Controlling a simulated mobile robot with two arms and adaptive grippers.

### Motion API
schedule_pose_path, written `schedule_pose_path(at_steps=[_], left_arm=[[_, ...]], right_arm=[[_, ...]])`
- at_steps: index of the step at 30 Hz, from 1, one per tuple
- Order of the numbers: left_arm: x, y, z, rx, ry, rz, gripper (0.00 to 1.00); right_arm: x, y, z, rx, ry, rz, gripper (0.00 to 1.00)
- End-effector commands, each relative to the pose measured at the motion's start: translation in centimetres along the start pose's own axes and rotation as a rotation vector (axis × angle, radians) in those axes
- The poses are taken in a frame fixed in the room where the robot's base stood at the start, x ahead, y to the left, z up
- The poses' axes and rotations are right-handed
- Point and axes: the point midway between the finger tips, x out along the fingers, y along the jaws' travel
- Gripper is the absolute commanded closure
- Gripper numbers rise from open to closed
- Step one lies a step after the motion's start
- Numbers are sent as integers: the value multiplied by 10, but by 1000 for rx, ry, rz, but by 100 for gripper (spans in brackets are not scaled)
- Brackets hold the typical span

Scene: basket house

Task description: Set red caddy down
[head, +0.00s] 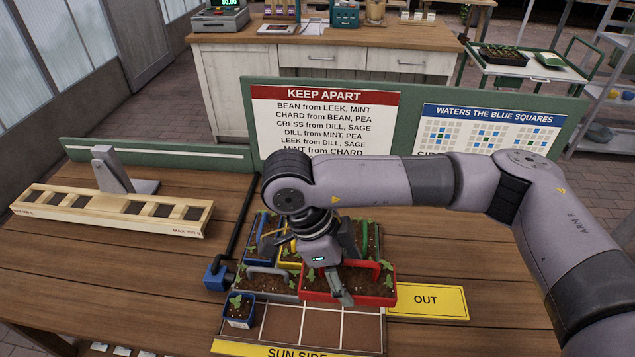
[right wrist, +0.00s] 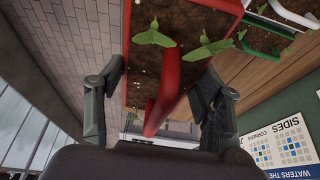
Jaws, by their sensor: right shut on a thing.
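The red caddy (head: 389,293) holds soil and seedlings and has a red arched handle. It is over the front right part of the planting bed, behind the bare front squares (head: 325,326). My right gripper (head: 340,288) is shut on its handle from above. In the right wrist view the red handle (right wrist: 166,92) is between the two fingers (right wrist: 160,105). My wrist hides the middle of the caddy in the head view. I cannot tell whether its underside touches the bed. My left gripper is not in view.
Other caddies, one with a grey handle (head: 268,271), crowd behind and left. A small blue pot (head: 239,312) stands at the front left. A yellow OUT pad (head: 428,302) lies right. A KEEP APART sign (head: 322,120) stands behind. A wooden rack (head: 110,212) is far left.

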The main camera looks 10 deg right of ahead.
Motion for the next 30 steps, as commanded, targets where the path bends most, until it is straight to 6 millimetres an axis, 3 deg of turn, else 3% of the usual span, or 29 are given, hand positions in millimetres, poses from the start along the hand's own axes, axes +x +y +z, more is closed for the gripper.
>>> schedule_pose_path(at_steps=[8,18,30], left_arm=[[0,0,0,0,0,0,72],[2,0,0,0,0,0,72],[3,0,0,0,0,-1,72]], right_arm=[[-8,-8,-9,-94,-1,-44,76],[-45,-40,-55,-667,0,-289,76],[-85,-55,-101,-1276,0,-539,76]])
